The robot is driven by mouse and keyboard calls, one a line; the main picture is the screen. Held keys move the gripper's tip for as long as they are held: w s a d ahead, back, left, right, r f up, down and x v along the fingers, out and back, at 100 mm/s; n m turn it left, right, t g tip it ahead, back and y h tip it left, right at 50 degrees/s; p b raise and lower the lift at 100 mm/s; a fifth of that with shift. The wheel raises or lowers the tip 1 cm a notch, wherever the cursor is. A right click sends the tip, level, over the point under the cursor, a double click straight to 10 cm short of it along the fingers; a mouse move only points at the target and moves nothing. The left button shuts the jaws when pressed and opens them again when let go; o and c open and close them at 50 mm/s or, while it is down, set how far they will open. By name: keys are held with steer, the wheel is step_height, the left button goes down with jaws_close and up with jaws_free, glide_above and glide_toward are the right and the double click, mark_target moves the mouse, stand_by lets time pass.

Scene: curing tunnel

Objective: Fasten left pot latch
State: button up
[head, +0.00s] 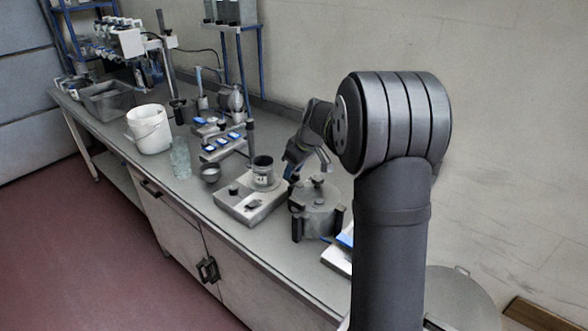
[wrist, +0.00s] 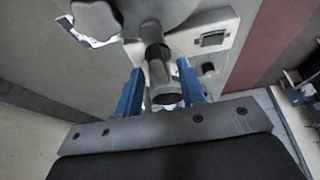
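The pot (head: 317,207) is a squat grey metal vessel with a lid, standing on the bench near its right end, with dark latch brackets at its sides. In the wrist view the lid's edge and a star-shaped knob (wrist: 96,18) show at the top. A grey cylindrical latch piece (wrist: 158,68) sticks out from the pot's edge. My gripper (wrist: 160,90) has two blue fingers, apart, one on each side of this piece, with gaps visible. In the head view my gripper (head: 291,173) is at the pot's upper left. Whether the latch is closed cannot be told.
A flat instrument (head: 243,204) bearing a dark cup (head: 262,168) stands just left of the pot. A small bowl (head: 211,173), a glass jar (head: 180,158), a white bucket (head: 150,131) and a rack with blue-topped items (head: 222,148) stand farther left. The bench front strip is clear.

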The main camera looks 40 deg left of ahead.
steer(key=v, duration=1.7)
steer(key=shift+r, duration=0.25)
steer(key=shift+f, duration=0.1)
steer(key=x, duration=1.7)
steer(key=shift+f, duration=0.2)
steer(key=shift+r, duration=0.1)
